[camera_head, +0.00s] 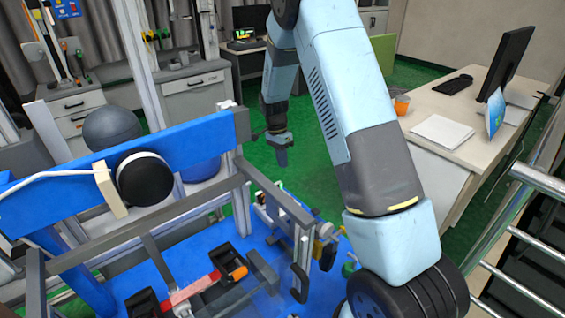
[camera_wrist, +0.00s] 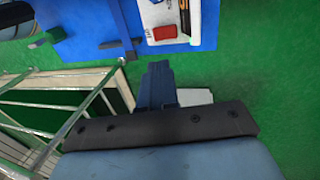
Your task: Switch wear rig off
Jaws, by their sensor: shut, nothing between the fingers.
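I cannot tell for sure which machine is the wear rig. A blue-framed rig (camera_head: 190,145) stands at the left in the head view, with a black round drum (camera_head: 144,180) on its beam and a blue base below. A white box (camera_wrist: 165,14) with a red block (camera_wrist: 165,32) sits on a blue surface at the top of the wrist view; whether the red block is a switch is unclear. My gripper (camera_head: 281,157) is shut and empty, pointing down over the green floor behind the rig. Its closed fingers (camera_wrist: 157,82) show in the wrist view, apart from the blue surface.
Grey rails (camera_head: 272,198) and a red-handled part (camera_head: 192,290) are on the rig's base. A desk (camera_head: 437,150) with a monitor (camera_head: 506,60) stands at the right. Metal railings (camera_head: 540,182) run along the right edge. Green floor (camera_head: 310,183) lies open between rig and desk.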

